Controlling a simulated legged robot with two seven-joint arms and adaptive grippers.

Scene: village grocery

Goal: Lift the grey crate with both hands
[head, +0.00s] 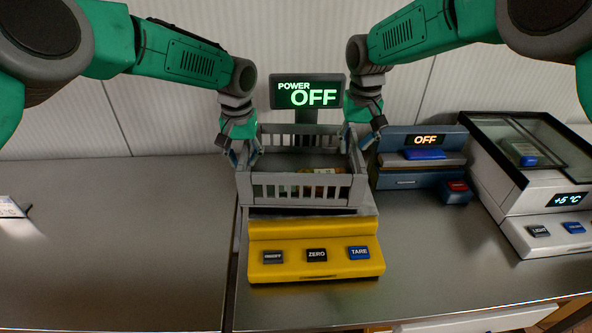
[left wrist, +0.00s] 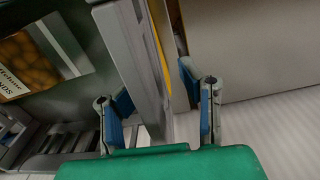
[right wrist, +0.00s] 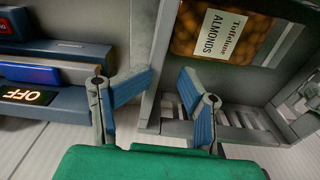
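The grey crate (head: 258,188) stands upright on the yellow scale (head: 315,233) in the head view. A bag of almonds (right wrist: 220,35) lies inside it. My left gripper (head: 243,152) is at the crate's left side. In the left wrist view, the crate's wall (left wrist: 132,65) passes between my left fingers (left wrist: 160,98), which are apart with a gap beside the wall. My right gripper (head: 362,140) is at the crate's right side. In the right wrist view, the crate's wall (right wrist: 153,75) lies between my open right fingers (right wrist: 165,92), one inside the crate and one outside.
The scale's display (head: 307,92) reads "POWER OFF" behind the crate. A blue device (head: 420,165) showing "OFF" stands close to the crate's right. A white glass-topped cooler (head: 530,190) is further right. The metal counter (head: 110,230) at left is mostly clear.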

